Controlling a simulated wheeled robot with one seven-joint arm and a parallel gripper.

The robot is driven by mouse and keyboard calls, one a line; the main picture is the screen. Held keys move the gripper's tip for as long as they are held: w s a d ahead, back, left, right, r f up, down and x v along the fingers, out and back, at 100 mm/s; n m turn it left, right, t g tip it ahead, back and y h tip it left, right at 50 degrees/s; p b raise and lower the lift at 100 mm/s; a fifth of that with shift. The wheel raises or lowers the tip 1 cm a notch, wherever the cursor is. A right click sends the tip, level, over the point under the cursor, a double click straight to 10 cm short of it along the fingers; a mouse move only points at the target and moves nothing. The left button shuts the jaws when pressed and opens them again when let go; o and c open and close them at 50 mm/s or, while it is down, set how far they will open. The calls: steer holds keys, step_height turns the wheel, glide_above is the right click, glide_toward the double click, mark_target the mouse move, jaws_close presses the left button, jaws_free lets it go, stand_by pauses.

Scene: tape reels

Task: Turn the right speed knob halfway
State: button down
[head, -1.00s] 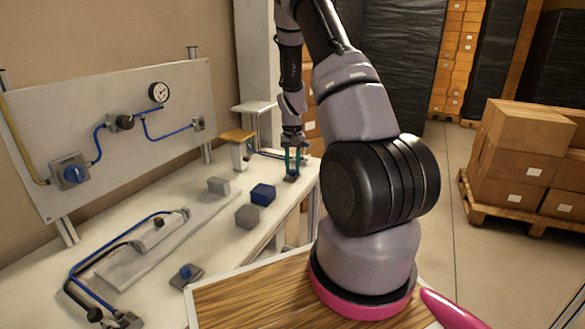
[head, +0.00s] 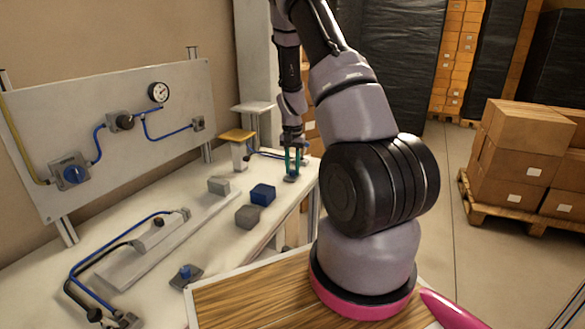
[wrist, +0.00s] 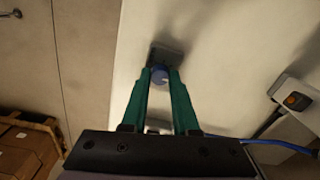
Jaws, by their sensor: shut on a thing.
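The right speed knob is a small blue knob (wrist: 159,76) on a dark grey square base (wrist: 166,54), at the far right end of the white table. In the wrist view my green-fingered gripper (wrist: 160,84) is shut on the knob, one finger on each side. In the head view my gripper (head: 292,168) points down at the same base (head: 291,178), and the fingers hide most of the knob. How far the knob is turned cannot be told. Another blue knob (head: 186,271) on a grey base sits at the table's front left.
Grey blocks (head: 248,216) and a blue block (head: 263,194) stand left of my gripper. A yellow-topped stand (head: 237,136) is behind them. A panel (head: 180,95) with a gauge, valves and hoses stands at the back. Boxes (head: 525,140) are on a pallet at right.

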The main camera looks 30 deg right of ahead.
mark_target(292, 170)
steer(key=c, duration=0.7)
jaws_free()
steer(key=shift+r, duration=0.15)
step_height(292, 170, up, 10)
steer(key=shift+r, duration=0.25)
steer(key=shift+r, duration=0.1)
